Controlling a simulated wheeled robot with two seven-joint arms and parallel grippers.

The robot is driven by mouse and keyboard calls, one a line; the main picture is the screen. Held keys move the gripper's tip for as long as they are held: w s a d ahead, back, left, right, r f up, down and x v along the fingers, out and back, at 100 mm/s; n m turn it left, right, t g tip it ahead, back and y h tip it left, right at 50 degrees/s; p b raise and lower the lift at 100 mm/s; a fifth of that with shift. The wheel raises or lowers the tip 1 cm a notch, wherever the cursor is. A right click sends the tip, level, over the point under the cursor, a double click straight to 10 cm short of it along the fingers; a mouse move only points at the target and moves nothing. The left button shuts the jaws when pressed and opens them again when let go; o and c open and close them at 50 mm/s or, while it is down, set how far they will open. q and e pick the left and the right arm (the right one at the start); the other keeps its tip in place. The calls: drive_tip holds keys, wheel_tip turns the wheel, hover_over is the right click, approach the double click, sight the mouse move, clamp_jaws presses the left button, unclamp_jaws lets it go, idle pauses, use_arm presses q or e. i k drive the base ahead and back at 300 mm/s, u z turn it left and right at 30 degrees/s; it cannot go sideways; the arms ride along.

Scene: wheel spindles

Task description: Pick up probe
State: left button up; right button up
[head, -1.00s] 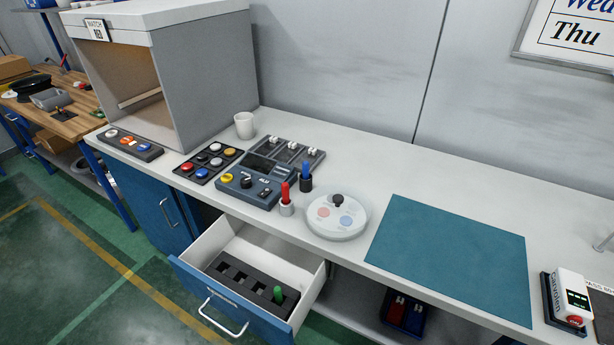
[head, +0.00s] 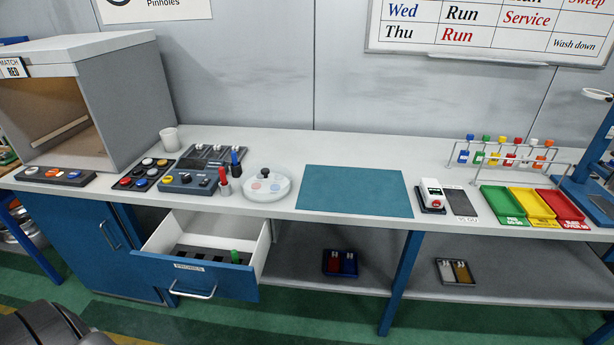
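The open drawer (head: 210,278) below the bench has a dark slotted rack (head: 205,252) inside, with a green probe-like piece (head: 235,257) standing in its right end; the other slots look empty. A red probe (head: 222,174) stands upright in a pale holder on the bench. A blue probe (head: 234,157) stands upright in a dark holder just right of it. Both are beside the blue-grey meter box (head: 187,181). Neither of my grippers can be made out; only a dark rounded part, probably mine, shows at the bottom left corner.
A round white dial (head: 266,186) and a teal mat (head: 355,190) lie to the right on the bench. A button pad (head: 146,173) and a white cup (head: 169,139) are to the left. The drawer juts out over the floor. Coloured trays (head: 538,206) stand far right.

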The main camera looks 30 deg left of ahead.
sight(233, 155)
drive_tip(key=z, duration=0.1)
drive_tip(key=k, duration=0.25)
drive_tip(key=z, duration=0.8)
drive_tip(key=i, duration=1.05)
drive_tip(key=u, duration=0.9)
drive_tip(key=i, duration=0.7)
drive_tip(key=u, duration=0.8)
